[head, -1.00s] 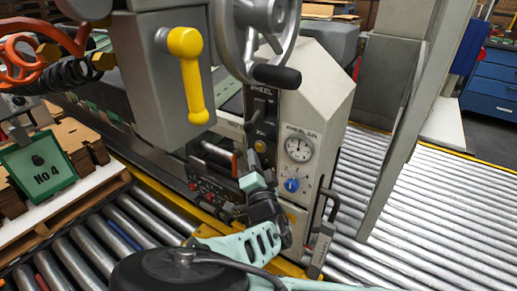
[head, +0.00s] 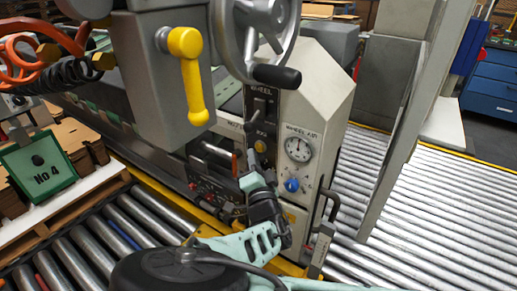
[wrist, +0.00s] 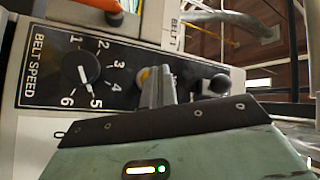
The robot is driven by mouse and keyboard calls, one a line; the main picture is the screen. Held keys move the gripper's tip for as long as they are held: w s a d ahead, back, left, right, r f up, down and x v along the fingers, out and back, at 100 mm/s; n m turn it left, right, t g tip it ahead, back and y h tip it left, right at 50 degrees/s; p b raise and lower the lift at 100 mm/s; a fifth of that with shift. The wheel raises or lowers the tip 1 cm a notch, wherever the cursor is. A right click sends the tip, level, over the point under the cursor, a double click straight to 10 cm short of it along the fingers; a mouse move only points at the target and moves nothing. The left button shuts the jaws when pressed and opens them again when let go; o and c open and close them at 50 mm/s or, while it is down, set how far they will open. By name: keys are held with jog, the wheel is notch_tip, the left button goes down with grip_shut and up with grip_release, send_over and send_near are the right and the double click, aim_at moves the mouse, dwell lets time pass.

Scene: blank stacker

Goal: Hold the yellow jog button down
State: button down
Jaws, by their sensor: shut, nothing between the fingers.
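The yellow jog button (wrist: 143,76) shows in the wrist view as a small yellow piece, partly hidden by my fingers. It sits on the black panel to the right of the belt speed dial (wrist: 76,70). My gripper (wrist: 158,82) is shut and empty, with its fingertips right at the button.
A black-knobbed lever (wrist: 212,84) stands just right of my fingers in the wrist view. In the head view, the handwheel (head: 255,30) is above, and the pressure gauge (head: 298,149) and blue knob (head: 291,185) are right of my gripper. A yellow handle (head: 190,75) hangs at upper left.

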jog(key=shift+w, duration=0.15)
jog(key=shift+w+d, duration=0.2)
jog(key=shift+d, duration=0.05)
jog(key=shift+w+d, duration=0.35)
jog(key=shift+w, duration=0.05)
dwell(1.9)
dwell(1.7)
jog(key=shift+s+a, duration=0.6)
jog(key=shift+s, duration=0.15)
jog(key=shift+a, duration=0.1)
jog(key=s+a, duration=0.1)
jog(key=s, duration=0.1)
jog(key=s+a+b, duration=0.1)
jog(key=s+a, duration=0.1)
dwell(0.4)
